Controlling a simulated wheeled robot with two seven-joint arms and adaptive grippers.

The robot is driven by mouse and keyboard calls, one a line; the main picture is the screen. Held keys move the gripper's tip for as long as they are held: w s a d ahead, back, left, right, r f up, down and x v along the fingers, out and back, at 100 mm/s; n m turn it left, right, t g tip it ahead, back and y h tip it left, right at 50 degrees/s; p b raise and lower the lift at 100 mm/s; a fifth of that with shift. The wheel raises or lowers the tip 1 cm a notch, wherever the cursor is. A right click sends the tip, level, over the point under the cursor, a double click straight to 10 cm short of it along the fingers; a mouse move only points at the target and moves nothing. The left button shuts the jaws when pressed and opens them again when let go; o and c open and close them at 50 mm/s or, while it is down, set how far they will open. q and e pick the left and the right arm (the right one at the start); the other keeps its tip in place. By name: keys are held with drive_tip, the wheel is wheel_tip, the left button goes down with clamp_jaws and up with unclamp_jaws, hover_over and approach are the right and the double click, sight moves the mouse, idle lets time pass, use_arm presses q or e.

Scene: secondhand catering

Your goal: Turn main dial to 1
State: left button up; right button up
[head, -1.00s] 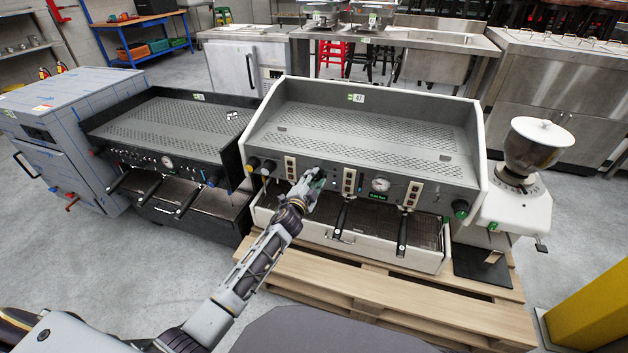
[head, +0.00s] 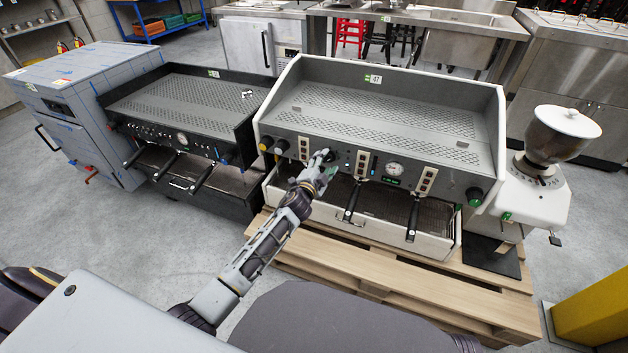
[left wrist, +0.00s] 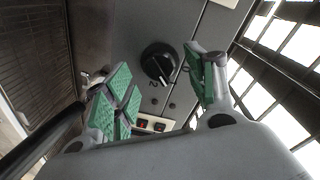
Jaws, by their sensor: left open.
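The white and grey espresso machine (head: 388,98) stands on a pallet. Its black main dial (left wrist: 158,62) has a white pointer mark and shows between my left gripper's fingers in the left wrist view. In the head view the dial (head: 328,155) sits just above the fingers. My left gripper (head: 323,172) is open in front of the panel, with green pads on either side of the dial, apparently apart from it. My right gripper is not in view.
A darker espresso machine (head: 190,105) stands to the left, and a white grinder (head: 540,180) to the right. Portafilter handles (head: 352,203) jut out below the panel, close to my left arm. The wooden pallet (head: 400,285) sticks out in front.

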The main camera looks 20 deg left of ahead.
use_arm(q)
drive_tip(key=s, duration=1)
drive_tip(key=shift+s+a+r, duration=0.15)
drive_tip(key=shift+a+r, duration=0.15)
drive_tip(key=shift+a, duration=0.15)
drive_tip(key=shift+f, duration=0.1)
idle(0.5)
